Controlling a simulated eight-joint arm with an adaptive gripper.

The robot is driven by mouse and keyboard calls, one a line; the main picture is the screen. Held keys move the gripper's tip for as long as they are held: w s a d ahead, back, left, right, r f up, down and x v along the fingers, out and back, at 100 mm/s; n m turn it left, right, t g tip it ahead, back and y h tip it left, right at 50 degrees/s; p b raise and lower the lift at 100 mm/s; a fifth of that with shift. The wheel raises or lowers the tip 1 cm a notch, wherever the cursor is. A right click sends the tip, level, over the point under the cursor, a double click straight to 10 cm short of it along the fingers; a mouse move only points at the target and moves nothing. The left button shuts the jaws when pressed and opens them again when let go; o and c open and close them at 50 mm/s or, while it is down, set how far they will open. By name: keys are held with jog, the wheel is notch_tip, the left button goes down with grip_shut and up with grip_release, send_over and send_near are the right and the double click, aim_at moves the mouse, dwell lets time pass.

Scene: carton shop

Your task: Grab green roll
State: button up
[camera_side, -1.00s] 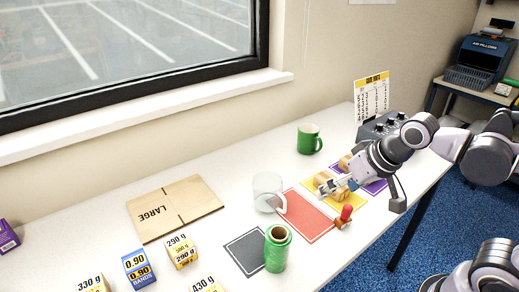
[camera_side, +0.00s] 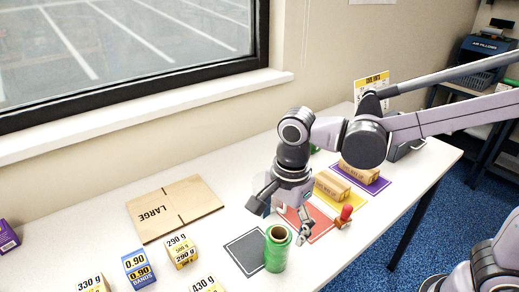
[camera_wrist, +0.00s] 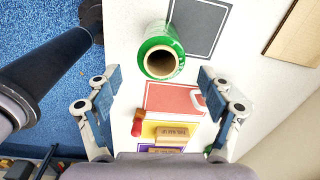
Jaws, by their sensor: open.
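The green roll (camera_side: 277,252) stands upright on the white table, beside the dark grey mat. In the wrist view the roll (camera_wrist: 163,32) appears at the top centre, its round cardboard core facing the camera. My gripper (camera_side: 291,228) is open and empty, pointing down just behind and right of the roll in the side view. In the wrist view my gripper's fingers (camera_wrist: 161,72) are spread wide, and the roll lies ahead of the gap between them. Nothing is between the fingertips.
A red-handled stamp (camera_side: 345,216) stands by the red mat (camera_side: 322,228). Small cartons (camera_side: 331,185) lie on the yellow and purple mats. The glass mug is mostly hidden by my gripper. Weight-labelled boxes (camera_side: 182,250) and a flat LARGE carton (camera_side: 172,208) lie to the left.

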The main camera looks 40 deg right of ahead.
aim_at(282, 231)
jog(key=shift+w+f, duration=0.2)
jog(key=shift+f, duration=2.5)
jog(key=shift+w+a+f, duration=0.1)
jog(key=shift+a+f, duration=0.05)
jog(key=shift+f, duration=1.15)
jog(key=shift+w+a+f, duration=0.1)
jog(key=shift+f, duration=1.15)
jog(key=c, duration=1.2)
